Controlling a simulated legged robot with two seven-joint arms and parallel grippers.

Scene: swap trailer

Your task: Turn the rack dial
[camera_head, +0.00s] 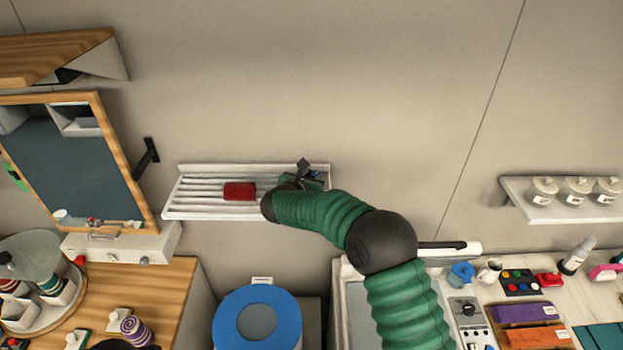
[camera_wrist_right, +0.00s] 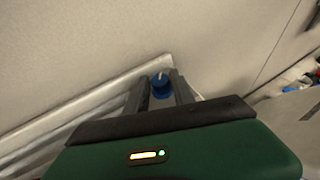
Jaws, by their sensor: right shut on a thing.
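The rack (camera_head: 215,206) is a white slatted shelf on the wall. It also shows in the right wrist view (camera_wrist_right: 70,110) as pale rails along the wall. The rack dial (camera_wrist_right: 160,88) is a small blue knob with a pale mark on its top, at the rack's right end. My right gripper (camera_head: 306,172) is at that end. In the right wrist view its two fingers (camera_wrist_right: 160,80) stand on either side of the dial and are shut on it. In the head view the dial is mostly hidden by my gripper. My left gripper is not in view.
A red block (camera_head: 239,191) lies on the rack, left of my right gripper. A wood-framed board (camera_head: 118,160) hangs to the left. A blue-rimmed bin (camera_head: 256,325) stands below. A shelf with jars (camera_head: 560,215) is at right. The wall above the rack is clear.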

